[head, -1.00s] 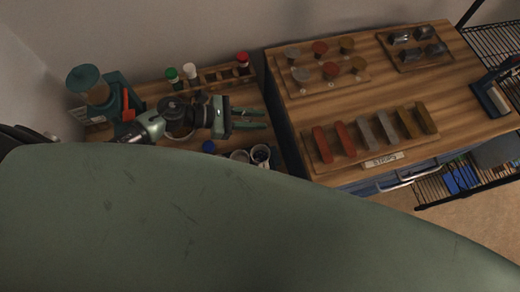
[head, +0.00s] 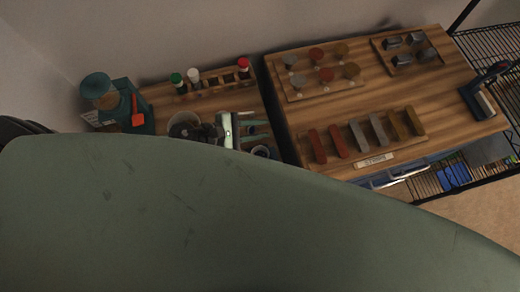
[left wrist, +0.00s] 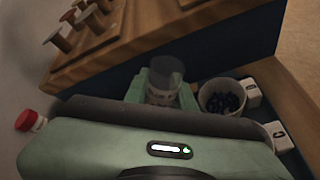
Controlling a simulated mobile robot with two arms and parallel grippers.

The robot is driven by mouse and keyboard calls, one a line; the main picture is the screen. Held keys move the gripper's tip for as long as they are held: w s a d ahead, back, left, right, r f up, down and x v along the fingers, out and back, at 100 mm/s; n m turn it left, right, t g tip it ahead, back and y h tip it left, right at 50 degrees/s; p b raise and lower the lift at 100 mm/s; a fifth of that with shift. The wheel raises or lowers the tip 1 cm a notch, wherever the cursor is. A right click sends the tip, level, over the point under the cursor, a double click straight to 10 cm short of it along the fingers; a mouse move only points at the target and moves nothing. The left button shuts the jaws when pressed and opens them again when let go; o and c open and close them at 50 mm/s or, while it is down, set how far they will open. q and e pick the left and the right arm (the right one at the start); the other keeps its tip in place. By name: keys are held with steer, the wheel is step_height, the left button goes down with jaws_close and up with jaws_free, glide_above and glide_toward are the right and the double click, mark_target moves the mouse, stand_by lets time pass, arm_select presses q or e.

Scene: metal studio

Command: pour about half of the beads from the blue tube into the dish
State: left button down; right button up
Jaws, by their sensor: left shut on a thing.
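My left gripper (head: 255,128) is over the right part of the left table. In the left wrist view, its green fingers (left wrist: 163,93) are shut on a small grey-looking cylinder (left wrist: 165,78) with a paler lower part. I cannot tell from its colour whether this is the blue tube. A white cup (left wrist: 222,97) with dark blue beads stands just right of the fingers in the left wrist view. My right gripper is not in view.
A rack (head: 216,85) with green-, white- and red-capped tubes stands at the back. A teal machine (head: 112,103) stands at the left. White lettered blocks (left wrist: 250,92) stand near the cup. The right table (head: 350,100) holds trays of metal samples. My green body hides the foreground.

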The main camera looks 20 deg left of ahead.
mark_target(257, 129)
arm_select(q)
steer(key=shift+s+d+m+y, duration=0.2)
steer(key=shift+m+y, duration=0.1)
steer(key=shift+r+m+t+p, duration=0.5)
steer(key=shift+r+p, duration=0.1)
steer(key=shift+p, duration=0.1)
steer(key=shift+w+a+f+m+t+y+b, duration=0.1)
steer(key=shift+w+f+m+t+y+b, duration=0.05)
steer(key=shift+f+m+t+y+b, duration=0.4)
steer(key=shift+r+m, duration=0.25)
steer(key=shift+r, duration=0.25)
steer(key=shift+r+m+t, duration=0.25)
steer(key=shift+m, duration=0.05)
steer(key=f+m+b, duration=0.1)
steer(key=b, duration=0.2)
steer(key=shift+w+a+f+t+y, duration=0.15)
steer(key=shift+t+y, duration=0.2)
steer(key=shift+t, duration=0.05)
steer(key=shift+r+m, duration=0.25)
steer(key=shift+m, duration=0.05)
steer(key=shift+s+d+r+m+t+b, duration=0.25)
steer(key=shift+s+r+m+t+b, duration=0.1)
steer(key=shift+m+t+b, duration=0.15)
steer(key=shift+r+m+t+y+b, duration=0.3)
steer(key=shift+r+m+t+b, duration=0.3)
steer(key=shift+m, duration=0.3)
steer(key=shift+r, duration=0.15)
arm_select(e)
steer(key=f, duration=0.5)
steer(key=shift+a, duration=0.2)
